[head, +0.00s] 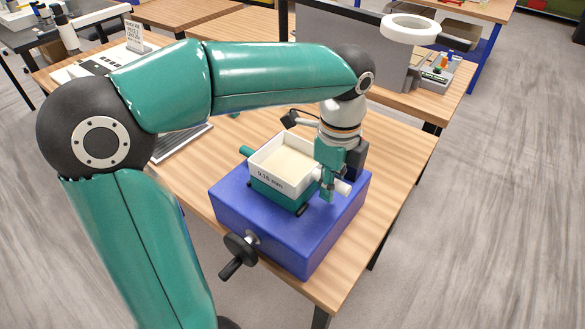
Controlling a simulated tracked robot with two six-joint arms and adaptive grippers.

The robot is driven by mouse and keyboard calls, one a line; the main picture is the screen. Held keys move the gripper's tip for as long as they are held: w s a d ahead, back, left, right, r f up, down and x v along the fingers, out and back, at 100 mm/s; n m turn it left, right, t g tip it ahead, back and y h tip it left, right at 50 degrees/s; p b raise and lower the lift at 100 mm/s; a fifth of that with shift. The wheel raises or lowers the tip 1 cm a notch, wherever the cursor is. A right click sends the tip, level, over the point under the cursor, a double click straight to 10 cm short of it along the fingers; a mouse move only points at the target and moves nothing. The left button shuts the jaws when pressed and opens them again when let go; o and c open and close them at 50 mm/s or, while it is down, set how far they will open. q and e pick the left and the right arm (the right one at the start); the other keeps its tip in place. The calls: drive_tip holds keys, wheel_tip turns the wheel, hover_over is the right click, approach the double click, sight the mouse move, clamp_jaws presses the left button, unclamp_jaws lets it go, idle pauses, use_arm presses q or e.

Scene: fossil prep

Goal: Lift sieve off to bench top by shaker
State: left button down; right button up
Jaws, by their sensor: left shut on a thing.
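The sieve (272,180) is a white, square, open box marked "0.35 mm" with pale material inside. It sits level above a teal pan (272,195) on the blue shaker (265,225). The shaker has a black hand crank (238,254) on its front left. My left gripper (328,190) points down at the sieve's right side and is shut on its white handle (343,187). The fingertips partly hide the handle. I cannot tell whether there is a gap between sieve and pan. My right gripper is out of view.
The shaker stands on a wooden bench (395,165) with bare top to its right and behind it. A ring lamp (410,27) and a grey panel (370,65) stand at the back right. My left arm crosses over the bench and hides part of it.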

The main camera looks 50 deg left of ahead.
use_arm(q)
drive_tip(key=shift+r+p, duration=0.35)
drive_tip(key=shift+r, duration=0.15)
drive_tip(key=shift+r, duration=0.15)
drive_tip(key=shift+r+p, duration=1.9)
drive_tip(key=shift+r, duration=0.1)
wheel_tip(320, 180, up, 5)
drive_tip(key=p, duration=0.4)
drive_tip(key=shift+p, duration=0.3)
drive_tip(key=shift+f, duration=0.2)
